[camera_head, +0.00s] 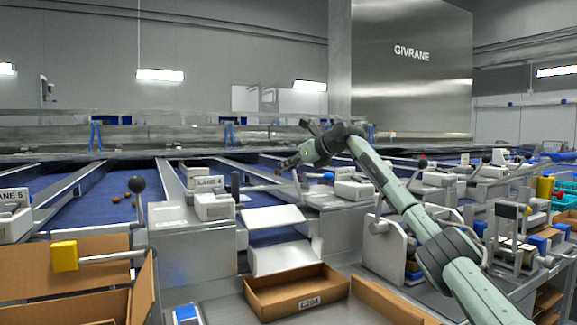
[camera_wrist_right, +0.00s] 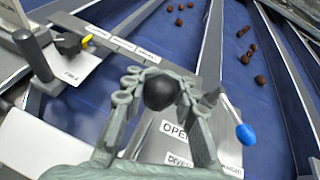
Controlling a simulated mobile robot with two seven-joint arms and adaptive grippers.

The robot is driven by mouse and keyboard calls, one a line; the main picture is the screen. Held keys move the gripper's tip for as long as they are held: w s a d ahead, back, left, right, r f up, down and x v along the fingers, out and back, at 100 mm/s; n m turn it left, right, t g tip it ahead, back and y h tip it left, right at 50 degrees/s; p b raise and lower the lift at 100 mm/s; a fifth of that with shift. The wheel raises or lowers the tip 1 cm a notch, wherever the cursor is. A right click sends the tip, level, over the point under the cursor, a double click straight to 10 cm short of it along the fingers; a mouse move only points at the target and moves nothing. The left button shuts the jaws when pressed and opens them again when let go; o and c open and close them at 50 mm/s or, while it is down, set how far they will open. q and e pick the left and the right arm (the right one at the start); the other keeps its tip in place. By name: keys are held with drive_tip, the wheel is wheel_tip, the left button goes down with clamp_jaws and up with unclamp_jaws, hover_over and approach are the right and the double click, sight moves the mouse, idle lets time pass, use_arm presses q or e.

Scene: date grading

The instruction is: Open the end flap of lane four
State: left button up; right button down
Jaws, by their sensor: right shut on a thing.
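A lane sign (camera_head: 208,182) that appears to read LANE 4 stands beside a blue belt lane. Pale metal panels (camera_head: 272,217) sit at the near end of that lane, above a cardboard box. I cannot tell from them whether the flap is open. My right gripper (camera_head: 281,167) reaches in over the lane hardware. In the right wrist view its fingers (camera_wrist_right: 160,80) are shut around a black ball knob (camera_wrist_right: 160,93). A plate (camera_wrist_right: 172,140) with OPEN and DIVERT labels lies below the knob, partly hidden by the fingers. My left gripper is not in view.
A lever with a blue knob (camera_wrist_right: 245,134) stands close to the right of my fingers. A dark selector knob (camera_wrist_right: 68,44) is at the left. A box labelled L204 (camera_head: 310,300) stands below. Another black-knobbed lever (camera_head: 137,186) stands at the left.

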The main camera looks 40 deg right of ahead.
drive_tip(key=shift+s+d+f, duration=0.1)
drive_tip(key=shift+d+f, duration=0.15)
drive_tip(key=shift+f, duration=0.3)
drive_tip(key=c, duration=1.3)
unclamp_jaws()
drive_tip(key=shift+d, duration=0.15)
drive_tip(key=shift+o, duration=0.6)
drive_tip(key=shift+s+r, duration=0.1)
drive_tip(key=shift+r, duration=0.05)
drive_tip(key=shift+a+r, duration=0.15)
drive_tip(key=shift+a, duration=0.05)
drive_tip(key=v, duration=1.2)
